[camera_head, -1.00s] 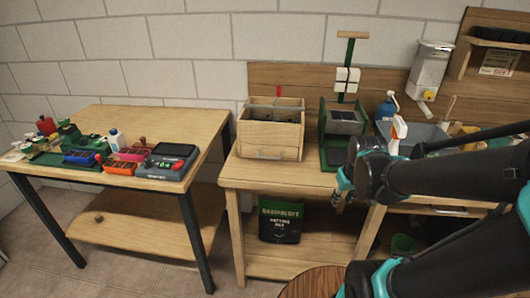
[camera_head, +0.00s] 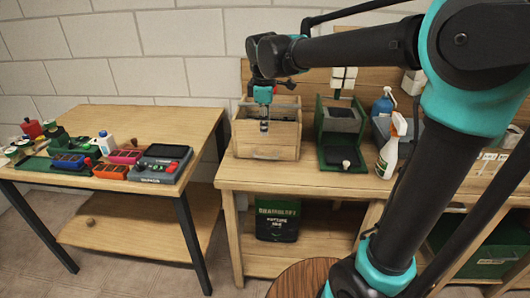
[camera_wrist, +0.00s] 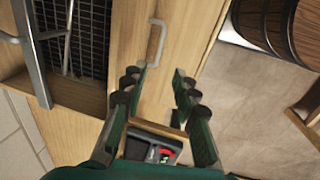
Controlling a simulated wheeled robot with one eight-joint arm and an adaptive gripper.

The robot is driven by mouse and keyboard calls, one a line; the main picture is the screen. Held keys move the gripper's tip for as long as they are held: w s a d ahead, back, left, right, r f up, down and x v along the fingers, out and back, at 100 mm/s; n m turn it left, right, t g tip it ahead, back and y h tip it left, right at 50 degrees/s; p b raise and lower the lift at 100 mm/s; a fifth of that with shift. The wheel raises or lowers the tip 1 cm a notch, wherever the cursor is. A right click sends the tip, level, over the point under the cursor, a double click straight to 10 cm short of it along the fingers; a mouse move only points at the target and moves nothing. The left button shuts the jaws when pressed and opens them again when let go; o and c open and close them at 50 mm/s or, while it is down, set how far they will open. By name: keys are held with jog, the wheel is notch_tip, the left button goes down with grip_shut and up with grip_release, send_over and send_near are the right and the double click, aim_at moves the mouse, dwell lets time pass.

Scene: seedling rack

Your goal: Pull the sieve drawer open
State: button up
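The sieve drawer is part of a light wooden box (camera_head: 267,143) on the workbench. In the wrist view the box's front (camera_wrist: 180,25) carries a pale bar handle (camera_wrist: 155,42), and dark mesh (camera_wrist: 88,40) shows behind it. My gripper (camera_head: 264,126) hangs in front of the box in the head view. In the wrist view my gripper (camera_wrist: 159,80) is open, its green fingers apart with nothing between the tips. The handle shows just above the gap between them, not gripped. In the head view the gripper and wrist partly cover the box.
A green stand (camera_head: 338,155) is right of the box. A white spray bottle (camera_head: 390,150) and blue bottle (camera_head: 384,103) stand farther right. A side table (camera_head: 160,122) with small tools is left. A wooden barrel (camera_wrist: 285,25) is near the bench.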

jog(key=f, duration=0.4)
jog(key=w+f, duration=0.1)
jog(key=f, duration=0.3)
jog(key=w+f, duration=0.1)
jog(key=f, duration=0.3)
jog(key=shift+w+f, duration=0.1)
jog(key=shift+f, duration=0.15)
grip_shut()
